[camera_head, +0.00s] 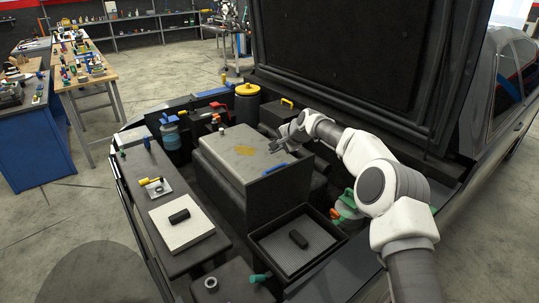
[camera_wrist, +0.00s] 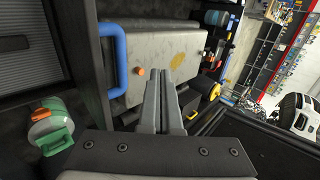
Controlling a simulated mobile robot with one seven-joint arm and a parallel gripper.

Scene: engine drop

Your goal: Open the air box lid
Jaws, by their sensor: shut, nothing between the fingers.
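A large pale grey lid-like cover (camera_head: 242,152) with a yellowish stain tops the dark block in the middle of the engine bay, and lies flat. A blue handle (camera_head: 273,169) is on its near right edge; the handle (camera_wrist: 113,55) and an orange knob (camera_wrist: 139,72) show large in the wrist view. Beside it is a square black box (camera_head: 336,237) with a ribbed grey surface and a small black block (camera_head: 298,240) inside. No label shows which is the air box. My gripper (camera_head: 273,148) is shut and empty, over the grey cover's right end, apart from the blue handle.
A white pad with a black block (camera_head: 180,216) lies on the left ledge. A yellow-topped canister (camera_head: 247,103) and a yellow-handled dark box (camera_head: 287,108) stand behind. A green-capped container (camera_head: 347,212) is near my arm. The raised hood (camera_head: 345,50) walls off the back.

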